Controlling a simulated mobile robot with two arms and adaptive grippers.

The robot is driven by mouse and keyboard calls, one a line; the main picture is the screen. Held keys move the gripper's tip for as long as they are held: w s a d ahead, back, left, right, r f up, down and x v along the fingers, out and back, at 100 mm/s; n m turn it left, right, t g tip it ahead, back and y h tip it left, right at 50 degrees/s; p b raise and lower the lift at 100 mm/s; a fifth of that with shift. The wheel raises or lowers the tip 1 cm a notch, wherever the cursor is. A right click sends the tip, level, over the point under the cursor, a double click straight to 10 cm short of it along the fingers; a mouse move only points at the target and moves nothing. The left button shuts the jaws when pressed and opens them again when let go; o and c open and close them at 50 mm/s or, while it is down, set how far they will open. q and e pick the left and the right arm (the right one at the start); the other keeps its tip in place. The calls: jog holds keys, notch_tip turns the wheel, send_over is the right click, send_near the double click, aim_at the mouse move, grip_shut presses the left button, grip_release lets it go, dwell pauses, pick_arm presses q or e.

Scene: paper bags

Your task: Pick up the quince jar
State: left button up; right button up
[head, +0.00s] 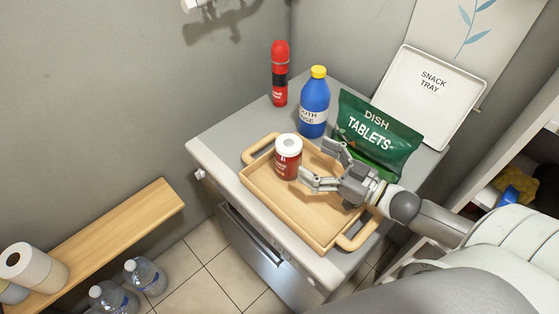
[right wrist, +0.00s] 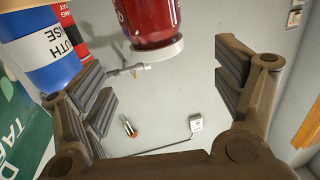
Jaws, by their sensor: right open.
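The quince jar (head: 287,166), red with a white lid, stands upright on the wooden tray (head: 252,184) in the head view. In the right wrist view the jar (right wrist: 150,18) appears upside down at the top, and its label is mostly cut off. My right gripper (head: 314,165) is open just to the right of the jar, fingers pointing at it. In the wrist view the open fingers (right wrist: 160,80) lie to either side of the jar's line, with the jar beyond the tips. I see no contact. My left gripper is not in view.
Behind the tray stand a blue mouth rinse bottle (head: 314,105), a red can (head: 280,75) and a green dish tablets bag (head: 375,139). A white snack tray (head: 415,111) leans at the back right. A wooden shelf (head: 110,240) is at lower left.

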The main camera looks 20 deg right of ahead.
aim_at(278, 140)
jog(key=shift+w+a+f, duration=0.3)
jog(key=shift+w+f, duration=0.3)
jog(key=shift+w+a+r, duration=0.2)
jog(key=shift+w+a, duration=0.1)
jog(key=shift+w, duration=0.25)
jog(key=shift+r+p+x, duration=0.1)
jog(key=shift+p+x, duration=0.25)
jog(key=shift+x, duration=0.85)
jog(key=shift+r+p+x, duration=0.15)
jog(key=shift+p+x, duration=0.2)
jog(key=shift+x, duration=0.8)
jog(key=shift+w+a+f, duration=0.1)
jog(key=shift+w+a, duration=0.05)
jog(key=shift+w, duration=0.45)
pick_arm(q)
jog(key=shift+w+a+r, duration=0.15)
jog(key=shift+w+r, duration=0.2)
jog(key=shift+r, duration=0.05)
pick_arm(e)
grip_shut()
